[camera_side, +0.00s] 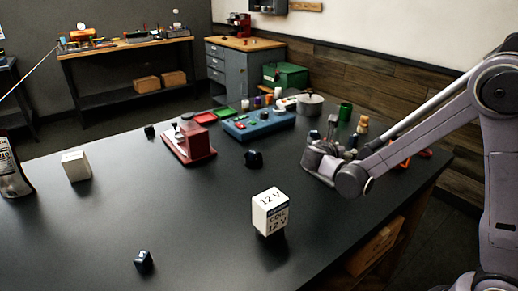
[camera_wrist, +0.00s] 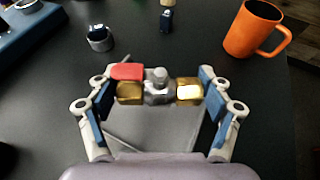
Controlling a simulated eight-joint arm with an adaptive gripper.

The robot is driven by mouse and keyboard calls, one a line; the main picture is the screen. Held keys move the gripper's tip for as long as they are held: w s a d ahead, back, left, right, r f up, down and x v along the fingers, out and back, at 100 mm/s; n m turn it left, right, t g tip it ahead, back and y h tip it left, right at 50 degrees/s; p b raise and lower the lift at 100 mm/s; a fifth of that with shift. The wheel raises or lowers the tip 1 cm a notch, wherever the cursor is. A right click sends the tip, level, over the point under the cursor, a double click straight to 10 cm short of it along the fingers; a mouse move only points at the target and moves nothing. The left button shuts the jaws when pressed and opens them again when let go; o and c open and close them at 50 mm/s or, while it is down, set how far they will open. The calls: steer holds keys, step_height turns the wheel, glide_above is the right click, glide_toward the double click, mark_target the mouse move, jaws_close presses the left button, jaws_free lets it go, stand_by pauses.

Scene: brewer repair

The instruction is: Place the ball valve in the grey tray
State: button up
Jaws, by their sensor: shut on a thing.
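The ball valve (camera_wrist: 158,90) has brass ends, a grey middle and a red handle. In the wrist view it lies crosswise between the two blue-padded fingers of my gripper (camera_wrist: 158,93), which is shut on it by its ends. A flat grey surface with straight edges, apparently the grey tray (camera_wrist: 160,128), shows directly below the valve. I cannot tell how high the valve is above it. In the side view my gripper (camera_side: 322,160) is low over the right part of the table, and it hides the valve and most of what lies beneath.
An orange mug (camera_wrist: 252,28) stands beyond the gripper to the right. A white 12 V coil box (camera_side: 270,212) stands nearer the front. The table's front left is largely clear.

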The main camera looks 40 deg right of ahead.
steer(key=shift+w+a+f, duration=0.3)
steer(key=shift+f, duration=1.95)
steer(key=shift+f, duration=0.2)
steer(key=o, duration=1.3)
steer(key=shift+r, duration=0.1)
